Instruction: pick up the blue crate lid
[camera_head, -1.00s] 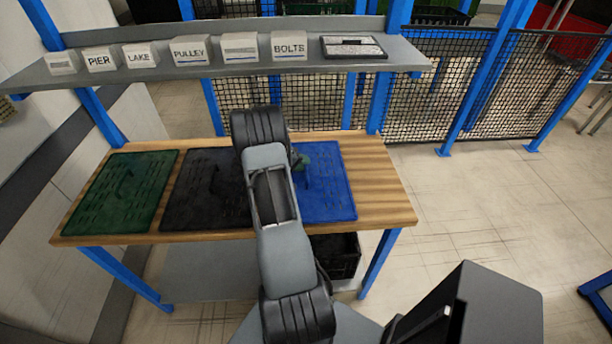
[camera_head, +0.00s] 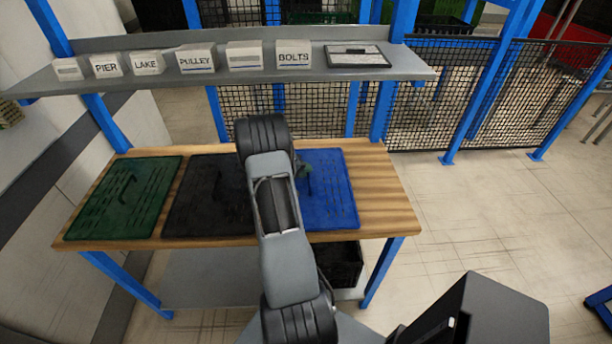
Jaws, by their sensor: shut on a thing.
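The blue crate lid (camera_head: 332,190) lies at the right of the wooden table, its left part hidden behind my arm. My gripper (camera_head: 304,170) shows only as a small dark greenish part beside my arm, over the lid's upper left area. It is shut on the blue crate lid, seemingly at its handle; the fingers are mostly hidden. I cannot tell whether the lid is clear of the table top.
A black lid (camera_head: 205,200) and a green lid (camera_head: 125,198) lie to the left on the wooden table (camera_head: 385,195). A grey shelf (camera_head: 410,72) above carries labelled white boxes and a framed tablet-like panel (camera_head: 356,56). A black crate (camera_head: 343,264) sits below. Bare table lies to the right.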

